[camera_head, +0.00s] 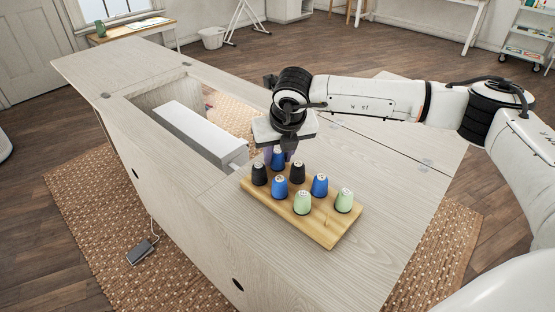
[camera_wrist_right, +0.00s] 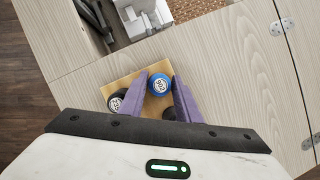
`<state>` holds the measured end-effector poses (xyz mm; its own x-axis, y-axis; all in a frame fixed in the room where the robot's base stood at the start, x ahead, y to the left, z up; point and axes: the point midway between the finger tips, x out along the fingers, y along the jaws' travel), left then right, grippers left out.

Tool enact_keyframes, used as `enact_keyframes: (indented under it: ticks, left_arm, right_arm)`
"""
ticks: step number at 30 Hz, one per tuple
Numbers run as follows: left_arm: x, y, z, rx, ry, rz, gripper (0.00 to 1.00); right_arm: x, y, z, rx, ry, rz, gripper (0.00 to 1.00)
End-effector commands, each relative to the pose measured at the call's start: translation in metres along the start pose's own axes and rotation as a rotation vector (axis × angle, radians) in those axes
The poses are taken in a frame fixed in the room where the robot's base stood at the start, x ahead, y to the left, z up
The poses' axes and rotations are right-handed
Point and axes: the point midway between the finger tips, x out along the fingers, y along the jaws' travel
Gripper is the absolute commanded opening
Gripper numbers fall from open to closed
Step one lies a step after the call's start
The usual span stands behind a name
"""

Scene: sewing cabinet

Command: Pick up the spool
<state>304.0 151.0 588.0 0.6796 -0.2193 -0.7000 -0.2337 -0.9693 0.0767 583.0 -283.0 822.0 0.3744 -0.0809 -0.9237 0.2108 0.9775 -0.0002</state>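A wooden spool rack (camera_head: 318,235) lies on the cabinet top and bears several spools. A blue spool (camera_head: 278,163) stands at its far end and also shows in the right wrist view (camera_wrist_right: 159,84). Two black spools (camera_head: 259,174), two more blue spools (camera_head: 320,185) and two pale green spools (camera_head: 303,203) stand nearer. My right gripper (camera_wrist_right: 160,78) points down over the far end of the rack. Its purple fingers are apart, one on each side of the far blue spool. I cannot tell whether they touch it. My left gripper is not in view.
The sewing cabinet (camera_head: 265,255) has an open well with a white sewing machine (camera_head: 196,135) left of the rack. A black spool (camera_wrist_right: 116,101) sits close beside one finger. The cabinet top right of the rack is clear. A foot pedal (camera_head: 140,251) lies on the rug.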

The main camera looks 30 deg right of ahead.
Motion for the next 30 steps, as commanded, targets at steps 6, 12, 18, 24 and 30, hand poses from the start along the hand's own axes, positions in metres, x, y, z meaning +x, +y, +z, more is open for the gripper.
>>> enact_keyframes:
  ticks: [6,12,18,24,30]
  left_arm:
    - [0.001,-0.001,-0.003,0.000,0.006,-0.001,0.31]
    - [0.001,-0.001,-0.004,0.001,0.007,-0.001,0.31]
    - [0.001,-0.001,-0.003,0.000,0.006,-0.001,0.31]
    - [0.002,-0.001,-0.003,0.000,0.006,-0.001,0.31]
    - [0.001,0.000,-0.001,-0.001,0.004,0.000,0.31]
  right_arm:
    - [0.000,0.000,0.000,0.000,0.000,0.000,0.08]
    - [-0.004,0.000,0.002,0.001,-0.001,0.001,0.08]
    - [-0.033,0.000,0.015,0.001,-0.004,0.002,0.08]
    - [-0.070,0.001,0.029,0.000,-0.002,0.002,0.08]
    - [-0.090,0.001,0.037,0.000,0.000,0.001,0.08]
